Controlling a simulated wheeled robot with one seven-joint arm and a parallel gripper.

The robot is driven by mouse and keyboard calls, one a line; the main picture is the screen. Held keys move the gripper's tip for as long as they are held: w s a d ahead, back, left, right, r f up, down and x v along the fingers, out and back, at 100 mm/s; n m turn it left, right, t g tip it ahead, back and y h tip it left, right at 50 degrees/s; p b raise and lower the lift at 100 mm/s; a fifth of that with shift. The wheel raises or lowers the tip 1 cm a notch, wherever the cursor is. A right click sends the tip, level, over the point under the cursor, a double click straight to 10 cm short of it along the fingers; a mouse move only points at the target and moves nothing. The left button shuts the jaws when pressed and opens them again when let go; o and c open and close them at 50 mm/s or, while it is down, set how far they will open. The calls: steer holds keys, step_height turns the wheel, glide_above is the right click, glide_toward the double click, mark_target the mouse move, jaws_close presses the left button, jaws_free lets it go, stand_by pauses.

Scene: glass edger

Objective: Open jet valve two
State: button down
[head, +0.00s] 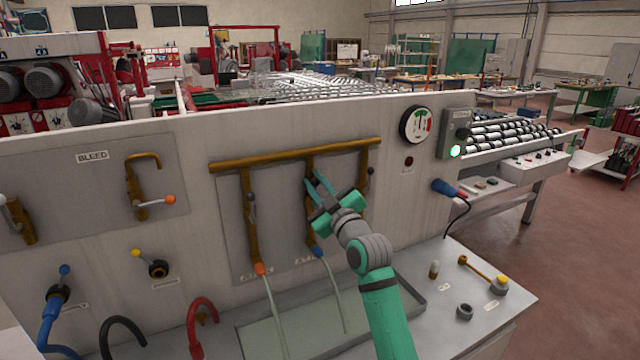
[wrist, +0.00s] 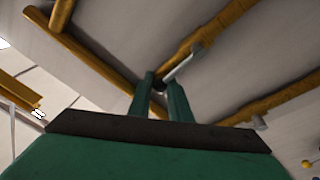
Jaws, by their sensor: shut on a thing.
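A brass manifold (head: 290,155) crosses the grey panel in the head view, with vertical pipes below it. My gripper (head: 316,182) is at the upper part of the middle pipe (head: 310,228), which ends in a blue fitting (head: 317,251). In the wrist view my two green fingers (wrist: 160,88) are close together at a small grey lever (wrist: 186,64) beside a brass pipe (wrist: 215,35). The labels under the pipes are too small to read surely.
The left pipe (head: 249,225) has its own lever and an orange fitting (head: 261,269). Another lever (head: 370,172) is close to the right of my gripper. A gauge (head: 416,125) and green lamp (head: 455,151) are further right. A shallow tray (head: 413,303) lies below.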

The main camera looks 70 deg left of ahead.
steer(key=shift+a+f, duration=0.15)
steer(key=shift+f, duration=0.25)
steer(key=c, duration=1.7)
jaws_free()
steer(key=shift+o, duration=0.2)
steer(key=shift+r, duration=0.2)
steer(key=v, duration=1.1)
